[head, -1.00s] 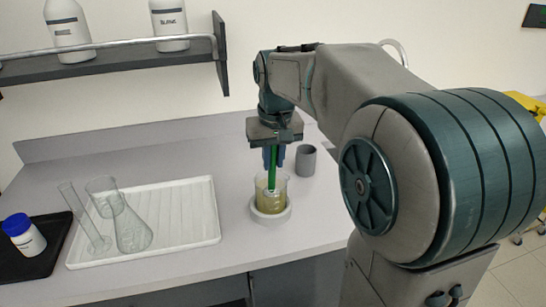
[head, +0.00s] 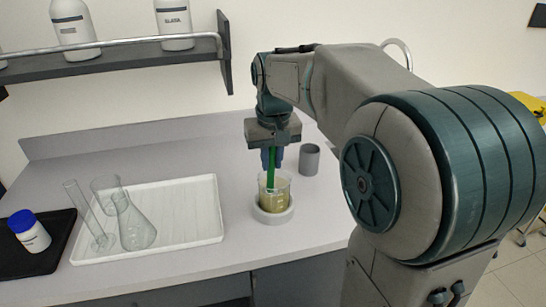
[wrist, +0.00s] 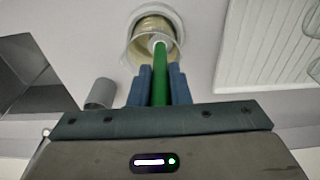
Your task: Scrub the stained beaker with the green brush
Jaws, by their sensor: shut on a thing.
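The stained beaker (head: 283,196) is clear glass with a yellowish-brown film and stands upright in a round pale holder (head: 273,216) on the bench. My gripper (head: 272,160) is above the beaker, pointing down, shut on the handle of the green brush (head: 270,177). The brush's lower end is inside the beaker. In the wrist view the green handle (wrist: 159,86) runs between my blue fingers to a whitish head in the beaker (wrist: 145,28). Whether the bristles touch the glass I cannot tell.
A grey cup (head: 309,159) stands close behind right of the beaker. A white ribbed tray (head: 185,215) with clear glassware lies left. A blue-capped jar (head: 29,231) sits on a black tray (head: 58,258). A shelf (head: 130,57) with white bottles hangs above.

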